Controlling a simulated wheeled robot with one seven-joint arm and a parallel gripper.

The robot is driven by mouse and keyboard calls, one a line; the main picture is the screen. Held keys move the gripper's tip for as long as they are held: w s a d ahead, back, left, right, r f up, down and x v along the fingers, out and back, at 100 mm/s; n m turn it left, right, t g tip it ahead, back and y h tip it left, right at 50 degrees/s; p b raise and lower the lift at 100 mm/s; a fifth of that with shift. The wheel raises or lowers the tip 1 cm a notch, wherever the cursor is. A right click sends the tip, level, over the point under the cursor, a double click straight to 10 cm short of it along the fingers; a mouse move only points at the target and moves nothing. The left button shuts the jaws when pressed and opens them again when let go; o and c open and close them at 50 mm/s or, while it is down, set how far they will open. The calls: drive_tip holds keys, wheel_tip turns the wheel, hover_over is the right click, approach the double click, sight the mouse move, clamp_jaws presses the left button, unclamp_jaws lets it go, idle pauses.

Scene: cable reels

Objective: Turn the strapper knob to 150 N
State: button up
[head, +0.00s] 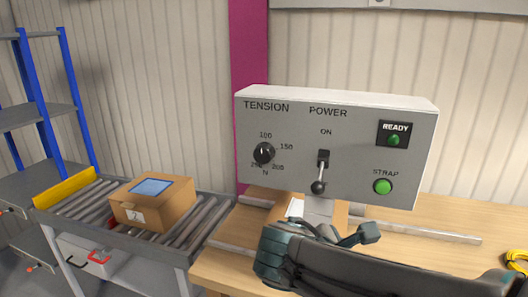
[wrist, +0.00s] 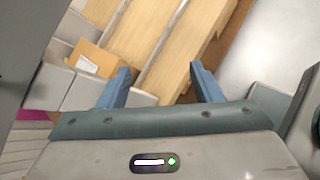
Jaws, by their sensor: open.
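The strapper panel (head: 355,170) is a grey box facing me. Its black TENSION knob (head: 264,153) is at the left, with 100 above it, 150 to its right and 200 at its lower right. I cannot clearly read which number the knob points to. My gripper (head: 349,234) is below the panel, right of and lower than the knob, and not touching it. Its fingers are open and empty in the wrist view (wrist: 160,72). The wrist view does not show the knob.
The POWER lever (head: 319,185) points down, away from ON. A READY lamp (head: 394,140) and green STRAP button (head: 383,187) are at the right. A cardboard box (head: 152,207) sits on the roller conveyor (head: 205,215) at left. A wooden table (head: 450,215) lies below.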

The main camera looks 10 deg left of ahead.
drive_tip(key=a+r+n+t+y+p, duration=0.1)
drive_tip(key=a+r+n+t, duration=0.5)
drive_tip(key=a, duration=0.4)
drive_tip(key=n+t+y+p, duration=0.1)
drive_tip(key=n+t+y, duration=0.3)
drive_tip(key=n, duration=0.5)
approach(262, 158)
drive_tip(key=w+p, duration=0.1)
drive_tip(key=w, duration=0.2)
drive_tip(key=w+p, duration=0.1)
drive_tip(key=w, duration=0.2)
drive_tip(key=w+d+p, duration=0.1)
drive_tip(key=w, duration=0.2)
drive_tip(key=shift+w, duration=0.1)
drive_tip(key=shift+a, duration=0.1)
drive_tip(key=c, duration=1)
